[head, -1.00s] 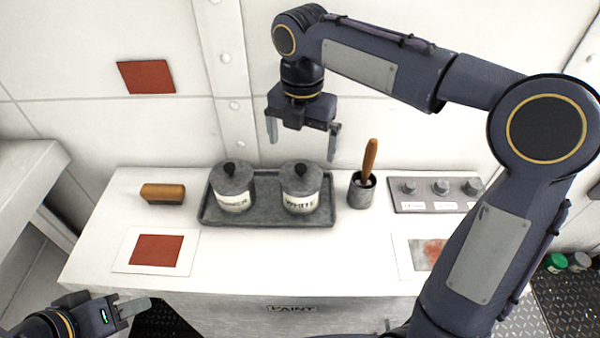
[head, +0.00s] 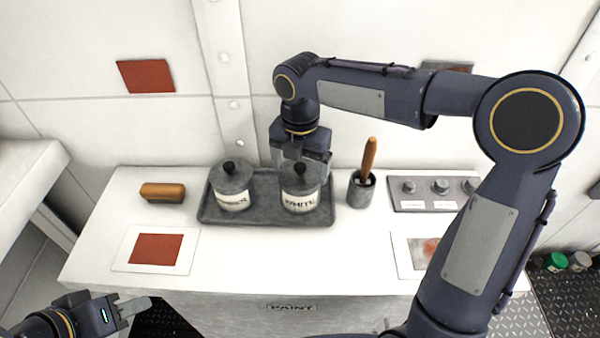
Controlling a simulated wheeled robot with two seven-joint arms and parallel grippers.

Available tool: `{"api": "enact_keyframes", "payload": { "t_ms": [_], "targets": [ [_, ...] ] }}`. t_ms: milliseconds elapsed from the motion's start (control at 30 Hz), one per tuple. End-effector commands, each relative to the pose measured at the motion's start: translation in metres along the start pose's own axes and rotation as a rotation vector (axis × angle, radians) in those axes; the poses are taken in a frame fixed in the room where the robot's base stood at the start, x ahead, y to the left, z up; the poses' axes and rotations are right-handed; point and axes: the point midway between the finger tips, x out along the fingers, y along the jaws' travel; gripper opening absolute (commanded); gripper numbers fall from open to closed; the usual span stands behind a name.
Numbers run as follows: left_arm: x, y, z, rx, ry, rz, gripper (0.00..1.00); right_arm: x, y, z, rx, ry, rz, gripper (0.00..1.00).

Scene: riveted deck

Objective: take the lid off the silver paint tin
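Two lidded grey tins with black knobs stand in a grey tray (head: 264,218). The right tin (head: 300,202) has a label reading WHITE. The left tin (head: 233,199) has a label I cannot read fully; it seems to end in ER. Both lids are on. My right gripper (head: 301,166) is right over the WHITE tin, pointing down, its fingers apart on either side of the lid's knob. I cannot tell if they touch the lid. My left gripper (head: 133,306) is low at the left, in front of the bench, away from the tins; its finger gap is unclear.
A pot with a wooden-handled brush (head: 369,155) stands close right of the tray. A panel with knobs (head: 425,205) is further right. A wooden block (head: 162,192) and a red sample card (head: 155,249) lie left. The wall is close behind.

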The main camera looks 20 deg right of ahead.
Motion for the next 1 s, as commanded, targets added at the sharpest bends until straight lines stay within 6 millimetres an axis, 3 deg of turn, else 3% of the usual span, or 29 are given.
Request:
{"api": "enact_keyframes", "payload": {
  "t_ms": [33,167,567,767,1000],
  "targets": [
    [0.0,0.0,0.0,0.0,0.0,0.0,0.36,0.0,0.0,0.0,0.0,0.0,0.0,0.79],
    [0.0,0.0,0.0,0.0,0.0,0.0,0.36,0.0,0.0,0.0,0.0,0.0,0.0,0.64],
    [0.0,0.0,0.0,0.0,0.0,0.0,0.36,-0.006,0.0,0.0,0.001,-0.002,0.001,0.64],
    [-0.002,0.001,-0.001,0.0,0.0,0.0,0.36,-0.03,0.001,0.0,0.001,-0.003,0.004,0.64],
    [0.002,-0.001,0.001,0.0,0.0,0.0,0.36,-0.076,-0.035,-0.014,0.003,-0.006,0.004,0.64]
  ]
}}
